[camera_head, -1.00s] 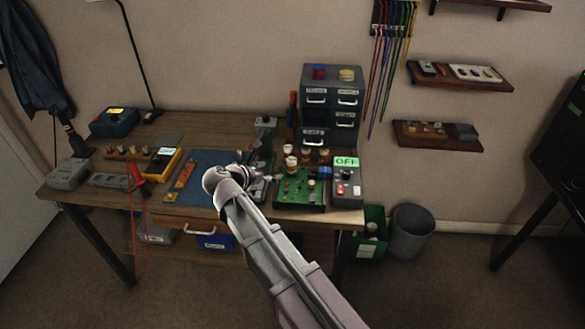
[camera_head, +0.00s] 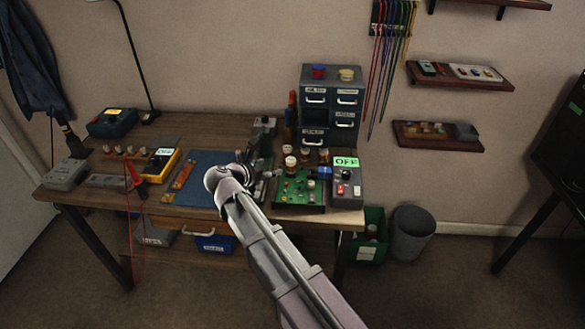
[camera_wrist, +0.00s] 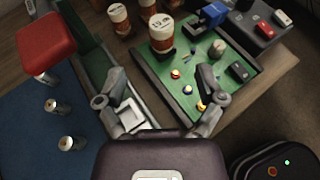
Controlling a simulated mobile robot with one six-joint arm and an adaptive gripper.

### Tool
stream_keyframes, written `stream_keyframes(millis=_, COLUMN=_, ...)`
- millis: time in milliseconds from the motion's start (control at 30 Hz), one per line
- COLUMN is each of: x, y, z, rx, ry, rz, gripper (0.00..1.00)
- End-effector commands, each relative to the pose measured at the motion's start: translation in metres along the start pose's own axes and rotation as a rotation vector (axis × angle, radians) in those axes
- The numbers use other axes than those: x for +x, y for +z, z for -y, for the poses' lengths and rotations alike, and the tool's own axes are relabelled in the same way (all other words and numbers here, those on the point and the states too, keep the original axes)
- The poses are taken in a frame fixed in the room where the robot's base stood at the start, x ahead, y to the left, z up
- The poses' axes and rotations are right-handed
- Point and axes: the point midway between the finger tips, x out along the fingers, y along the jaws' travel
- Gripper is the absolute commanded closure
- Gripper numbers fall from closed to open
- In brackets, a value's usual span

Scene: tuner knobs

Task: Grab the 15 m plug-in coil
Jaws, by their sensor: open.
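The 15 m plug-in coil (camera_wrist: 160,32) is a white and brown cylinder with a "15 m" label. It stands upright at the far left part of the green circuit board (camera_wrist: 186,98) in the wrist view. In the head view the coil (camera_head: 290,163) is just right of my gripper (camera_head: 264,172). In the wrist view my gripper (camera_wrist: 160,82) is open and empty, its fingers wide apart. The coil lies beyond the fingertips, between their lines, and is not touched. The fingers are small and partly hidden by my arm in the head view.
Other similar coils (camera_wrist: 119,20) stand behind the board. A grey box with an OFF display (camera_head: 346,185) is to its right. A drawer cabinet (camera_head: 330,105) stands behind. A red-topped object (camera_wrist: 45,43) and a blue mat (camera_wrist: 28,125) are at left in the wrist view.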

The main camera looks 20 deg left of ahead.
Motion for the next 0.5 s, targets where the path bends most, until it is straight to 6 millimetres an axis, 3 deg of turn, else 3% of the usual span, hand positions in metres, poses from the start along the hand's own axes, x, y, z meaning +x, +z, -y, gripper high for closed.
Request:
stream_keyframes(millis=233, x=0.037, y=-0.002, z=0.0, rx=0.0, ry=-0.002, rz=0.0, gripper=0.12)
stream_keyframes(millis=500, x=0.048, y=-0.001, z=0.0, rx=-0.001, ry=0.001, rz=0.0, gripper=0.12)
